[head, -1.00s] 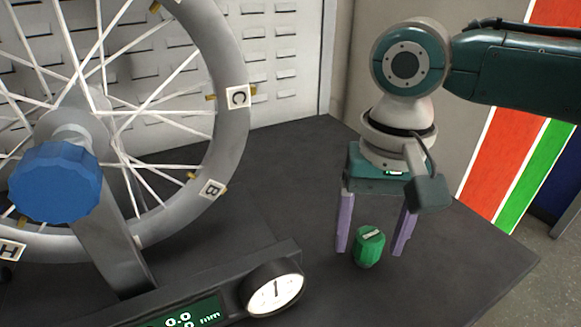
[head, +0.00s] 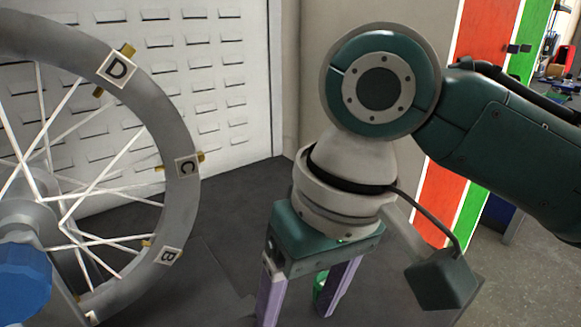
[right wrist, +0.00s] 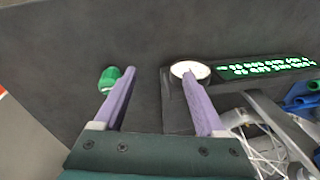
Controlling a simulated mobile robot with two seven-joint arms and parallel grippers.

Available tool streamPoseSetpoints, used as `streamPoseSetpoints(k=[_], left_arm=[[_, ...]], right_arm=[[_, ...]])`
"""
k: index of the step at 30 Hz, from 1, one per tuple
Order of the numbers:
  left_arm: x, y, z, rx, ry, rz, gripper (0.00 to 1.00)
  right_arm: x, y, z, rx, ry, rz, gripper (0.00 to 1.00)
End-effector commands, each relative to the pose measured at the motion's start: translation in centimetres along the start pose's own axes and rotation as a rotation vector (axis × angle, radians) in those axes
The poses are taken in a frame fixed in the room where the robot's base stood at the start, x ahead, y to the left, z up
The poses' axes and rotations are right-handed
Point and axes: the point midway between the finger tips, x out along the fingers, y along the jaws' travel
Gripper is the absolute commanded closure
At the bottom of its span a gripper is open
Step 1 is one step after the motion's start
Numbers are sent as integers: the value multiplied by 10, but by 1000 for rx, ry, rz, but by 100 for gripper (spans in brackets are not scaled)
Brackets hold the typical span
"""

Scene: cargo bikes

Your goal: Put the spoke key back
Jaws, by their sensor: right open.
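A small green ribbed piece, which looks like the spoke key (right wrist: 109,79), stands on the dark tabletop. In the head view the green piece (head: 320,283) is mostly hidden behind a finger of my right gripper. My right gripper (head: 306,303) is open and empty, with its two purple fingers pointing down. In the right wrist view the green piece is just outside the left finger of my right gripper (right wrist: 159,74), not between the fingers. I cannot tell whether that finger touches it. My left gripper is not in view.
A spoked wheel (head: 181,180) with lettered tags and a blue knob (head: 22,283) stand at left. A white louvred panel (head: 215,70) is behind. In the right wrist view a dial gauge (right wrist: 188,69) and a green-lit display (right wrist: 265,68) lie right. Dark tabletop (head: 228,240) is clear beside the wheel.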

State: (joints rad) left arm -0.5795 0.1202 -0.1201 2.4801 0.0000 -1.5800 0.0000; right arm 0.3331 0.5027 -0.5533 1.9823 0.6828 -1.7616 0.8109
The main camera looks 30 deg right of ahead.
Motion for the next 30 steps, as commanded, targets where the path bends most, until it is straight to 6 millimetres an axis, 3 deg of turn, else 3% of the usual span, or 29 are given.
streamPoseSetpoints(k=[3,5,9,15,26,30], left_arm=[[0,0,0,0,0,0,0],[0,0,0,0,0,0,0],[0,0,0,0,0,0,0],[0,0,0,0,-1,0,0],[0,0,0,0,-1,0,0],[-11,0,-3,0,-1,0,0]], right_arm=[[15,-16,33,-116,58,-71,27],[18,-16,48,-160,100,-81,27],[17,6,78,-217,174,-22,27],[9,44,108,-258,194,107,27],[6,53,114,-271,192,141,27],[-4,51,113,-271,191,140,27]])
